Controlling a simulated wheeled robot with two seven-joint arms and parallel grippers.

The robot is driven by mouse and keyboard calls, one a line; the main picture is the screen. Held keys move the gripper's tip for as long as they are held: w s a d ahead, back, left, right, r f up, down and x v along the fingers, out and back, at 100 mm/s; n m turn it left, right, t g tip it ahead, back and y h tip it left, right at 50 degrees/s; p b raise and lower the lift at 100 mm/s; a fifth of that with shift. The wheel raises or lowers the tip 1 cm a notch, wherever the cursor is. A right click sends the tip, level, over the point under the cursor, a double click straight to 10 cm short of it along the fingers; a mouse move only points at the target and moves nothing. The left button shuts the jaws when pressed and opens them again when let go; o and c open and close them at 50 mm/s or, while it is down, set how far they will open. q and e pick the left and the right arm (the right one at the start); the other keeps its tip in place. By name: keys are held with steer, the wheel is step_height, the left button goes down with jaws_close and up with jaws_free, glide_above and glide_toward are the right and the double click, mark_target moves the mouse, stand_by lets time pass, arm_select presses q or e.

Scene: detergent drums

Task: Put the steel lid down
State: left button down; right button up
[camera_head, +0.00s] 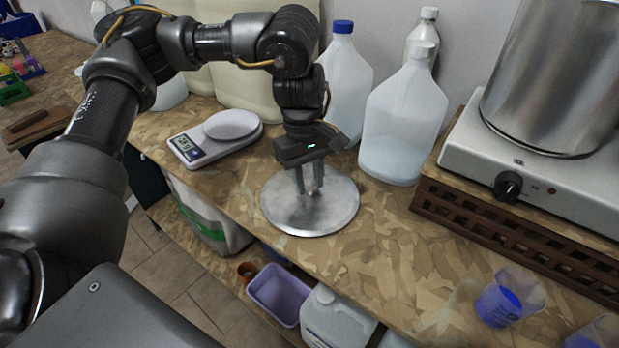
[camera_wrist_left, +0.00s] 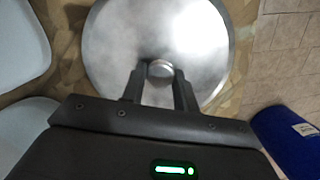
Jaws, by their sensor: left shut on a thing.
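The steel lid (camera_head: 335,208) is a round, shiny disc with a small knob in its middle. It lies flat, at or just above the wooden worktop, near the front edge; I cannot tell whether it touches. My left gripper (camera_head: 309,191) points down over the lid and its fingers are shut on the knob. In the left wrist view the lid (camera_wrist_left: 158,32) fills the upper middle, with the gripper (camera_wrist_left: 159,72) at its knob. My right gripper is not in view.
A kitchen scale (camera_head: 215,138) stands left of the lid. White jugs (camera_head: 401,120) stand behind it. A hotplate (camera_head: 530,160) with a steel pot (camera_head: 555,75) is at the right. A measuring beaker (camera_head: 508,297) stands at the lower right. Worktop (camera_head: 400,250) right of the lid is bare.

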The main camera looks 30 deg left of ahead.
arm_select(q)
steer(key=shift+f, duration=0.15)
steer(key=c, duration=1.1)
jaws_free()
steer(key=shift+o, duration=0.2)
step_height(320, 180, up, 12)
steer(key=a+p, duration=0.1)
steer(key=shift+w+a, duration=0.25)
steer(key=shift+w, duration=0.2)
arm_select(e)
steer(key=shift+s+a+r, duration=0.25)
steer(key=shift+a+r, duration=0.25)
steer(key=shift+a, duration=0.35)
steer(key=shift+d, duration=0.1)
